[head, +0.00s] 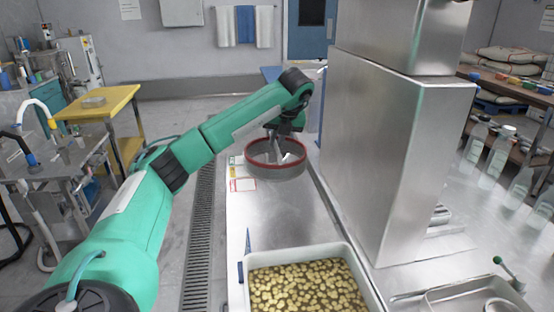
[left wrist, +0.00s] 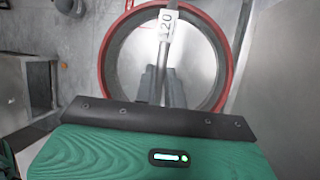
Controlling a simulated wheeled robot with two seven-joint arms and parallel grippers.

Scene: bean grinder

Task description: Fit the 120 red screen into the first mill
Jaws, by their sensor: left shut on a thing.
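The red-rimmed round screen (head: 275,158) is held above the far end of the steel bench in the head view. In the left wrist view the screen (left wrist: 103,75) fills the upper middle, with a white tag reading 120 on its central bar. My left gripper (left wrist: 160,85) is shut on that bar, its fingers inside the ring. In the head view the left gripper (head: 284,150) reaches down into the ring. The tall steel mill housing (head: 385,150) stands just right of the screen, apart from it. Its screen opening is not visible. My right gripper is not in view.
A white tray of beans (head: 250,262) sits at the bench's near end, with a blue pointed tool (head: 247,250) beside it. Coloured cards (head: 243,184) lie left of the screen. A steel tray (head: 460,298) is at lower right. The bench (head: 280,215) between is clear.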

